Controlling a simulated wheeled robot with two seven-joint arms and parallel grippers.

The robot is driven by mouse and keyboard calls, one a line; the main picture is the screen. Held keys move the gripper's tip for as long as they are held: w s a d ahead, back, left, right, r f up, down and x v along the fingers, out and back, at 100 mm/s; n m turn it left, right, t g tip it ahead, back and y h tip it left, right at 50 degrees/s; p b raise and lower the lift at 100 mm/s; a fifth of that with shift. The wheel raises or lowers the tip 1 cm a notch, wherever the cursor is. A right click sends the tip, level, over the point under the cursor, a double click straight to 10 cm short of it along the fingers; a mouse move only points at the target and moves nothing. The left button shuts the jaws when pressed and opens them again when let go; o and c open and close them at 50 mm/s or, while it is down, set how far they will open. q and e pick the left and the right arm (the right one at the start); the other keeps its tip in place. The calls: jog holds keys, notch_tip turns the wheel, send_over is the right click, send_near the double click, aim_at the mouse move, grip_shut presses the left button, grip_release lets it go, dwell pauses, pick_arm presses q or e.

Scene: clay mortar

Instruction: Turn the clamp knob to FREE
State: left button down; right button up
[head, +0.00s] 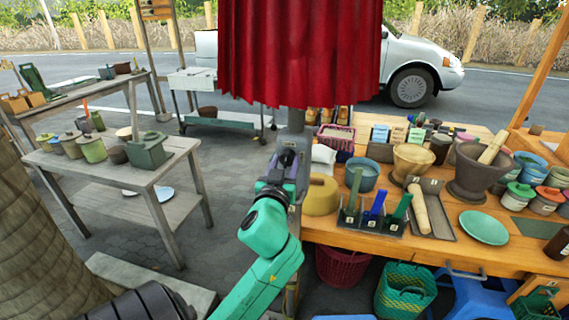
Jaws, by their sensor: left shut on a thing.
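A grey post (296,120) stands at the table's left end, below a red curtain. A dark clamp knob (288,157) sits on the front of the clamp on this post. Its marking is too small to read. My left gripper (283,171), on the green arm, reaches up to the knob and is shut on it. The fingers and the clamp overlap, so part of the knob is hidden. My right gripper is not in view.
The red curtain (300,50) hangs just above the post. Right of it, the wooden table (450,255) holds a yellow pot (321,197), a blue bowl (362,176), mortars and a tool rack. A grey table (110,172) with pots stands left; paved floor lies between.

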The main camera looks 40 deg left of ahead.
pick_arm(q)
jog(key=m, duration=0.4)
jog(key=m+p, duration=0.1)
jog(key=m, duration=0.4)
jog(key=shift+t, duration=0.4)
jog(key=m+p, duration=0.1)
jog(key=m, duration=0.3)
jog(key=shift+m+h, duration=0.3)
jog(key=shift+m, duration=0.1)
jog(key=shift+f+m+t+p, duration=0.1)
jog(key=shift+m+t+p, duration=0.3)
jog(key=shift+m, duration=1.3)
